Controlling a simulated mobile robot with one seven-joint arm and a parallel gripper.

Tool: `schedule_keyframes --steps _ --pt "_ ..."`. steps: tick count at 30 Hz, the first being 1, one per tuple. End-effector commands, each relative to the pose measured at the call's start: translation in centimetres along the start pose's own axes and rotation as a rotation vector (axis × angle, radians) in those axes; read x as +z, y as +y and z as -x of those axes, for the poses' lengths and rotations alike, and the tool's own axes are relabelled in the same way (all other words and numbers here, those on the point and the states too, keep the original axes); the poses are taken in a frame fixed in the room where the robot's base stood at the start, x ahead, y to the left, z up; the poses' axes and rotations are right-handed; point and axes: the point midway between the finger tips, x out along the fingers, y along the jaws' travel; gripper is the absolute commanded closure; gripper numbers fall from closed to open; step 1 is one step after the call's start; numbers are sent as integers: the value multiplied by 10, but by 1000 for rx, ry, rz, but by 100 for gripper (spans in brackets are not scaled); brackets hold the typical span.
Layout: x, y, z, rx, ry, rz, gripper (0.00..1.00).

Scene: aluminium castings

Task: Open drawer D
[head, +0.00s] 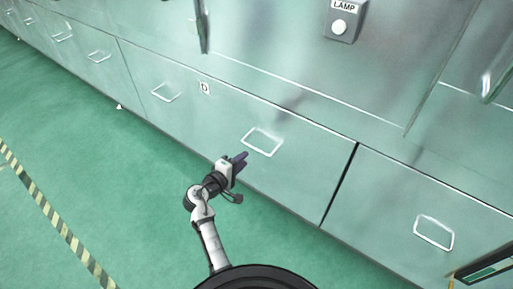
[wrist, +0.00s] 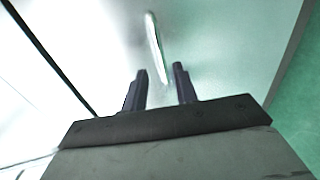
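Drawer D (head: 225,120) is a wide, pale metallic front low in the cabinet row, marked with a small "D" label (head: 205,88). It looks flush with its neighbours. It carries a left loop handle (head: 163,92) and a right loop handle (head: 262,131). My gripper (head: 242,159) is just left of and below the right handle in the head view. In the wrist view my gripper (wrist: 160,69) has its two dark fingers apart with nothing between them. A pale handle bar (wrist: 154,45) stands just beyond the fingertips, roughly in line with the gap, apart from them as far as I can tell.
A neighbouring drawer with its own handle (head: 434,233) is at the right. Further handled drawers run to the upper left. A box labelled LAMP with a round button (head: 339,27) is above. The green floor (head: 110,165) is clear, with a striped line (head: 62,228).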

Motion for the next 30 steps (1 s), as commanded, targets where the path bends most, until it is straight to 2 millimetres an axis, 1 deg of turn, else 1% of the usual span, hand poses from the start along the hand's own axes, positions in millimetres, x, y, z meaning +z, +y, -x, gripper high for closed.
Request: schedule_keyframes --steps 1,6,9,13,18,26,30 --pt "0 0 -12 -1 -3 -1 71" --pt "0 0 -48 -2 -2 -2 71" --pt "0 1 -64 -2 0 -3 71" --pt "0 0 -80 -1 0 -2 71" --pt "-1 0 -89 -1 3 -2 71" --pt "-1 0 -89 -1 3 -2 71" --pt "-1 0 -89 -1 3 -2 90"
